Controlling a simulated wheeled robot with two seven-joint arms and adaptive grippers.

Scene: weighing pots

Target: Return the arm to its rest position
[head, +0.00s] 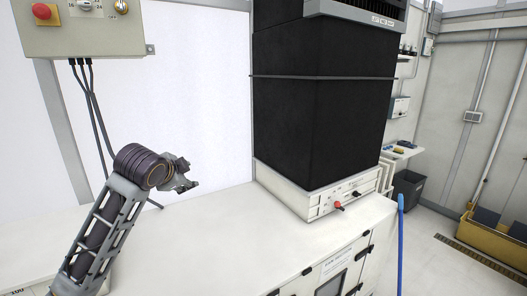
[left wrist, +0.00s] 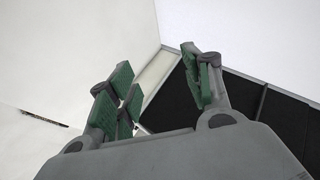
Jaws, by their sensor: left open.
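My left arm comes in from the lower left in the head view. Its gripper (head: 190,183) is raised above the white worktop (head: 225,245), left of the black oven-like tower, and touches nothing. In the left wrist view the fingers with green pads (left wrist: 165,92) stand apart with nothing between them, so the gripper is open and empty. No pots show in either view. My right gripper is not in view.
The black tower (head: 320,110) on its white base (head: 322,196) stands on the worktop's right part. A control box (head: 85,27) with hanging cables is at upper left. The worktop between arm and tower is clear. A blue pole (head: 401,245) stands at the right.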

